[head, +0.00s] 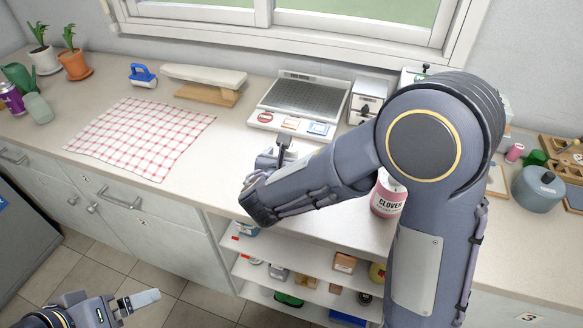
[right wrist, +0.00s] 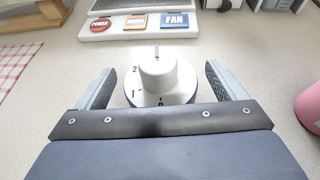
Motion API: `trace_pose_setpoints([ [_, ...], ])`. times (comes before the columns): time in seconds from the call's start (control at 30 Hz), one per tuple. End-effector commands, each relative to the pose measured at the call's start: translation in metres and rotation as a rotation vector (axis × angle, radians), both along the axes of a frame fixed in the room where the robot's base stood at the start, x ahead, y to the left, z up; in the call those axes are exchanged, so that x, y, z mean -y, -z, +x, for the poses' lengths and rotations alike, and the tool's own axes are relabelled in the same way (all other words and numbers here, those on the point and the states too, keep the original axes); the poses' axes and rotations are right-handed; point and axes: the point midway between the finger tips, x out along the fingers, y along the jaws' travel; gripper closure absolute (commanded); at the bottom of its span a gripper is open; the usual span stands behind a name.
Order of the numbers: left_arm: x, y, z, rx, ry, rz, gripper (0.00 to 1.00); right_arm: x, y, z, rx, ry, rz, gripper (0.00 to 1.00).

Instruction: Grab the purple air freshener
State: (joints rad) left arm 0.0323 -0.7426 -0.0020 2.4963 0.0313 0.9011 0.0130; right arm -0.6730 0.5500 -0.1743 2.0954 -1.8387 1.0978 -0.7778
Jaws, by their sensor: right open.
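My right gripper (head: 274,154) is low over the counter in front of the grill-topped appliance. In the right wrist view its open fingers (right wrist: 160,88) stand on either side of a round white object with a raised knob (right wrist: 158,78), marked with numbers, and a thin purple edge showing low down. It looks like the air freshener seen from above, but its body is mostly hidden. The arm hides it in the head view. A purple can (head: 12,98) also stands at the counter's far left. My left gripper (head: 130,302) is low at the lower left, away from the counter.
The appliance (head: 300,97) with power and fan buttons is just behind the right gripper. A pink container (head: 388,196) stands to the right. A checkered cloth (head: 140,138) lies left. Open shelves are below the counter's front edge.

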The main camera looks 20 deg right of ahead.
Motion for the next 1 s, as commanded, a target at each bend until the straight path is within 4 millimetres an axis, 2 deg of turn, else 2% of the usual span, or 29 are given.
trace_pose_setpoints([
  [0.3,0.0000,-0.0002,-0.0001,0.000,0.000,0.000,0.08,0.0026,0.0025,0.0048,0.000,-0.001,0.000,0.10],
  [0.7,0.0000,-0.0002,-0.0001,0.000,0.000,0.000,0.08,0.0025,0.0023,0.0045,0.000,-0.001,0.000,0.63],
  [1.0,0.0000,-0.0007,-0.0001,0.000,0.000,0.000,0.08,0.0023,-0.0003,0.0047,0.003,0.000,0.001,0.65],
])
